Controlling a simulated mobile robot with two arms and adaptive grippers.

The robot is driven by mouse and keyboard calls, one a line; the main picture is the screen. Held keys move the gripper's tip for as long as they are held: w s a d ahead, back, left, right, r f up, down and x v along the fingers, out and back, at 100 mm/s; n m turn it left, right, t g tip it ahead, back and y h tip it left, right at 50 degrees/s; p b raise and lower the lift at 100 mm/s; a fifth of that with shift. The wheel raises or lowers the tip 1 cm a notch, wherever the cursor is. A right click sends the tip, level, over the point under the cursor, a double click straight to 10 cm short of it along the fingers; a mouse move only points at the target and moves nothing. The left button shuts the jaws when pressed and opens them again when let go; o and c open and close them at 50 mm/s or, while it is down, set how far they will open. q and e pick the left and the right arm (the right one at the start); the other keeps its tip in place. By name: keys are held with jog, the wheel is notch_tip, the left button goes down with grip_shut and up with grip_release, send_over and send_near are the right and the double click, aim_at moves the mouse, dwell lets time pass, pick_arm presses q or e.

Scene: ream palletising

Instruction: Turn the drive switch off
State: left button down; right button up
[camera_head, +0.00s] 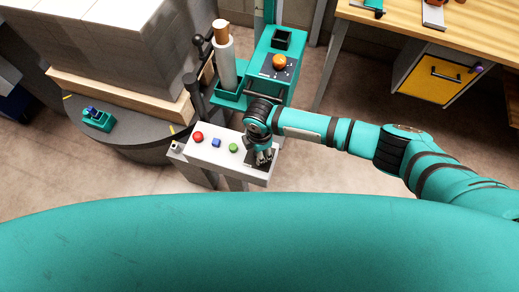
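A white control panel (212,163) on a stand carries a red button (198,137), a blue button (216,143) and a green button (233,148). At its right end is a dark plate (251,163), largely covered by my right gripper (263,158). My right arm comes in from the right, and its gripper points down over this plate. The fingers are small and partly hidden by the wrist, so I cannot tell whether they are open or touching anything. The drive switch cannot be made out; the plate's middle is hidden. My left gripper is out of view.
Behind the panel stands a teal machine (270,85) with an orange knob (279,62) and a film roll (224,60). A wrapped stack (120,45) sits on a round turntable (140,147) at left. A wooden workbench (470,40) is at upper right.

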jog(key=shift+n, duration=0.3)
jog(key=o, duration=1.1)
jog(key=shift+o, duration=0.2)
jog(key=shift+r, duration=0.1)
notch_tip(320, 180, up, 12)
jog(key=shift+a, duration=0.1)
